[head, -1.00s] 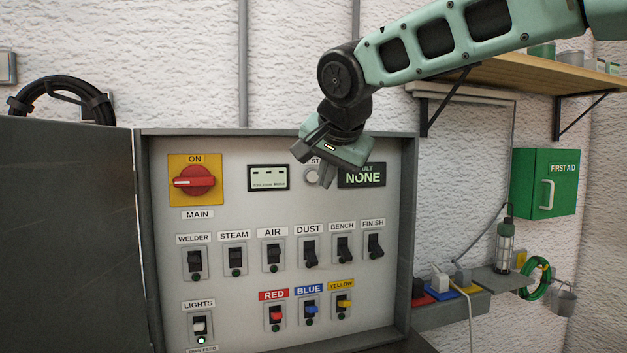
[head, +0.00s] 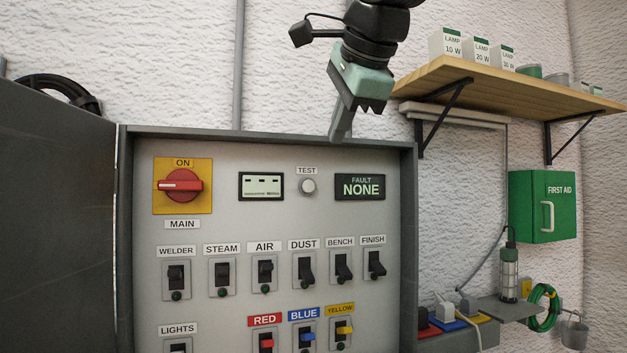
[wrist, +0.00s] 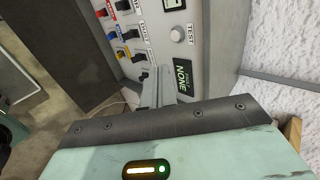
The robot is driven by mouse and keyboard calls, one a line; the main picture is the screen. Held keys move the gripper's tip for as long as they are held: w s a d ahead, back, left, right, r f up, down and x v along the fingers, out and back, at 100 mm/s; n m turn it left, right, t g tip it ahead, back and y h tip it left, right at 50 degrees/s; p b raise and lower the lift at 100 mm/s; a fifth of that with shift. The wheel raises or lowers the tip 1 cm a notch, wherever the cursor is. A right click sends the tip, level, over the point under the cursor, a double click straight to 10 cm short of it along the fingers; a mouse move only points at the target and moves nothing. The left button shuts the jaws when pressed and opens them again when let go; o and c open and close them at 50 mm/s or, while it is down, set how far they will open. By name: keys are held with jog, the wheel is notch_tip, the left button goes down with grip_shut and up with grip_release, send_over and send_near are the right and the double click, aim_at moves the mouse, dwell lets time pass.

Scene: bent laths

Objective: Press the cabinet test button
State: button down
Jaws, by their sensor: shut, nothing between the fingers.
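The test button (head: 308,186) is a round, pale knob under a TEST label on the cabinet panel (head: 215,220). It shows fully in the head view and also in the wrist view (wrist: 176,35). My gripper (head: 341,134) is shut and empty. It points down near the cabinet's top edge, above and to the right of the button in the picture, and does not appear to touch it. In the wrist view the closed fingers (wrist: 158,86) overlap the panel near the fault display.
The fault display (head: 360,187) reads NONE. A small meter (head: 261,187) and a red main switch (head: 180,185), at ON, are left of the button. Rows of switches lie below. The open cabinet door (head: 60,220) stands left; a wooden shelf (head: 500,88) juts out at upper right.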

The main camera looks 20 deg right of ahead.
jog(key=p, duration=0.1)
send_near(309, 190)
notch_tip(309, 190, down, 3)
jog(key=shift+w+f+p, duration=0.25)
jog(key=shift+w+p, duration=0.25)
jog(key=shift+w, duration=0.6)
jog(key=shift+w+f+p, duration=0.2)
jog(key=shift+w+p, duration=0.3)
jog(key=shift+w, duration=0.55)
